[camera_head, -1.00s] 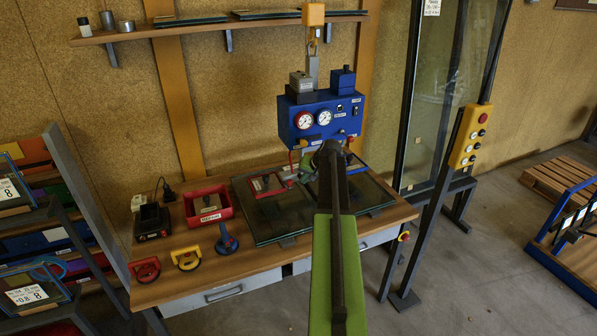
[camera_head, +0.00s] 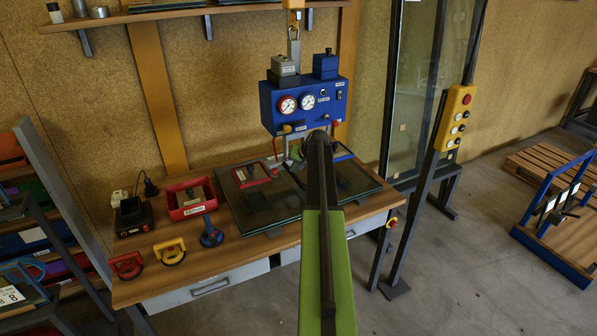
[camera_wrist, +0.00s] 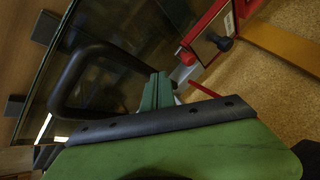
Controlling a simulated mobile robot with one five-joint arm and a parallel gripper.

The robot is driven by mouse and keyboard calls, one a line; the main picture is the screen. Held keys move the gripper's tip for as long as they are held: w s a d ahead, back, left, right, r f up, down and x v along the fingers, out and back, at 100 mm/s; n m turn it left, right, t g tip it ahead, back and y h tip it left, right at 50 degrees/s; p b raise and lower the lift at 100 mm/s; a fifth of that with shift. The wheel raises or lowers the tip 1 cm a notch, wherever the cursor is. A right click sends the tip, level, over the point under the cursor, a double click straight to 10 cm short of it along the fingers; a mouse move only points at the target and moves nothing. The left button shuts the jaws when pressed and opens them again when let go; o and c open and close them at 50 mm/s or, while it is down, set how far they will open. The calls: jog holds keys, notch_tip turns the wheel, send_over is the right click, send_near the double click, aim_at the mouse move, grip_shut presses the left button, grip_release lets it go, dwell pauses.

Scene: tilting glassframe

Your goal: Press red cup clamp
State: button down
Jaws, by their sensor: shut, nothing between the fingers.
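In the head view my own arm mostly hides the gripper. A separate red-handled suction cup (camera_head: 127,265) lies at the bench's front left.
The blue control box (camera_head: 304,103) with two gauges hangs above the glass. A yellow-handled cup (camera_head: 169,252), a blue cup (camera_head: 210,233) and a red tray (camera_head: 188,199) stand left of the glass. A yellow button panel (camera_head: 455,117) stands on a post at right.

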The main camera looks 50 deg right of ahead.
aim_at(273, 171)
jog(key=w+a+f+b, duration=0.1)
jog(key=w+f, duration=0.1)
jog(key=w, duration=0.3)
jog(key=shift+w+a+f, duration=0.2)
jog(key=shift+a+f, duration=0.1)
jog(key=shift+f, duration=0.05)
